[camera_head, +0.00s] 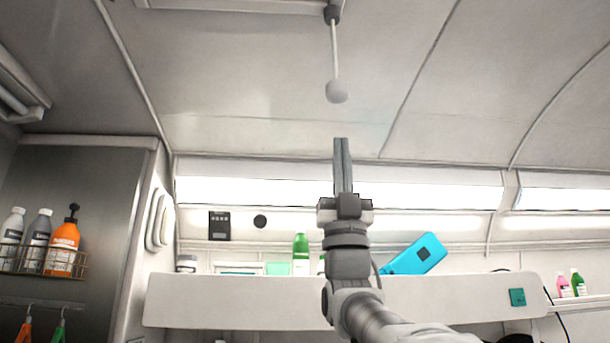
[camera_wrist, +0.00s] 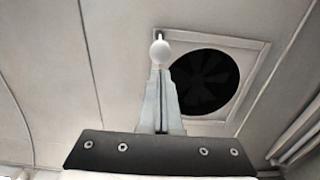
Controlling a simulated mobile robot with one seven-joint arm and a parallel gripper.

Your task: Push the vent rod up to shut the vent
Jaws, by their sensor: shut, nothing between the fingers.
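The vent rod (camera_head: 334,50) hangs from the ceiling in the head view, a thin pale rod with a round white knob (camera_head: 337,91) at its lower end. My gripper (camera_head: 341,140) points straight up with its fingers together and empty; in the head view its tips show a little below the knob. In the wrist view the knob (camera_wrist: 160,50) appears just beyond my fingertips (camera_wrist: 160,72), and a gap or contact cannot be judged there. The ceiling vent (camera_wrist: 205,82) shows as a dark round fan in a pale square frame, right of the knob.
A white shelf (camera_head: 240,300) runs behind my arm, with bottles and a tilted blue device (camera_head: 415,255) on it. A wire rack (camera_head: 40,262) with bottles hangs at left. The ceiling around the rod is clear.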

